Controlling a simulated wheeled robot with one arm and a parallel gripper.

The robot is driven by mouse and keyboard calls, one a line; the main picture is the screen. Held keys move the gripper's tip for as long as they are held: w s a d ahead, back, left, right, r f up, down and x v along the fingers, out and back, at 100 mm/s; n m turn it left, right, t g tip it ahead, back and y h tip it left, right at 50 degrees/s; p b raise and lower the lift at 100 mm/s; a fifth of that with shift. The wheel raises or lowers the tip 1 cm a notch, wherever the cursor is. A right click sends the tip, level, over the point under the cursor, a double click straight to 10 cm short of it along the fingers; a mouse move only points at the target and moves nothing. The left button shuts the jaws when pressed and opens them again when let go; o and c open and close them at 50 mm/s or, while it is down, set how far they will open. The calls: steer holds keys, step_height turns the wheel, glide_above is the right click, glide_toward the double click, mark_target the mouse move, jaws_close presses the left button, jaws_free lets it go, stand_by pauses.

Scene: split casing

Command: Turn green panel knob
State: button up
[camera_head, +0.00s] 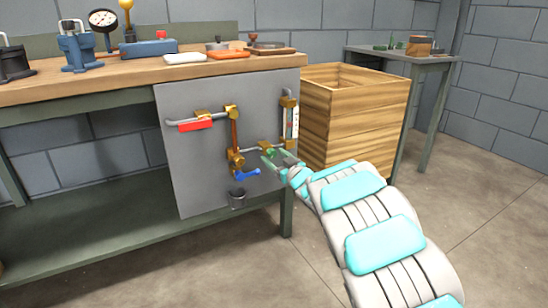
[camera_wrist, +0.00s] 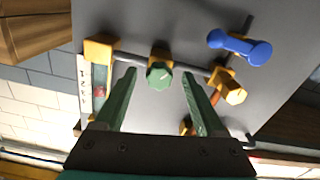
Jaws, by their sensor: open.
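The green panel knob (camera_wrist: 159,76) is a round knob on a brass valve body, set on a pipe on the grey panel. In the wrist view it lies ahead of the gap between my fingers. My gripper (camera_wrist: 160,88) is open, with green fingers to either side of the knob's line; I cannot tell whether they touch it. In the head view my gripper (camera_head: 275,160) is at the lower right of the panel (camera_head: 190,165), and it partly hides the knob.
A blue handle (camera_head: 247,175) sits below left of my gripper, and a red lever (camera_head: 195,125) is at upper left. A gauge strip (camera_head: 291,120) stands at the panel's right edge. A wooden crate (camera_head: 355,130) stands close on the right. A small cup (camera_head: 237,198) hangs below.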

steer(key=shift+w+a, duration=0.35)
steer(key=shift+w, duration=0.15)
jaws_close()
stand_by(0.3)
